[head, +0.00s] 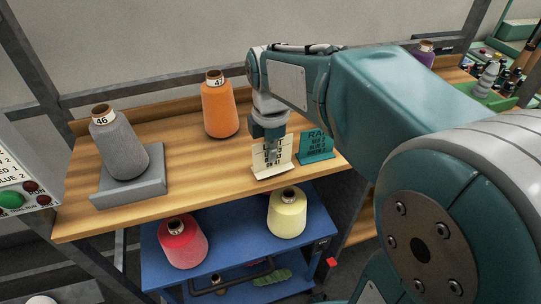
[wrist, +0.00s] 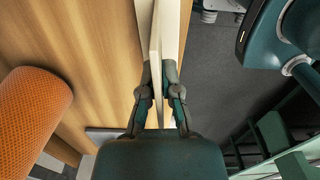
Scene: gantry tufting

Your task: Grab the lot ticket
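The lot ticket (head: 257,164) is a cream card with dark print, standing near the front right edge of the wooden bench. In the wrist view the ticket (wrist: 155,45) appears nearly edge-on, as a thin pale strip running down between the fingers. My gripper (head: 271,150) comes down on it from above, and part of the print is hidden behind the fingers. In the wrist view my gripper (wrist: 158,75) has its fingertips drawn close together, one on each side of the card, and looks shut on it. The ticket's foot appears at bench level.
A teal sign (head: 317,147) stands just right of the ticket. An orange cone (head: 219,110) and a grey cone (head: 120,148) on a grey block (head: 130,190) stand on the bench (head: 190,160). A blue cart (head: 230,235) below holds red (head: 184,243) and yellow (head: 287,215) cones.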

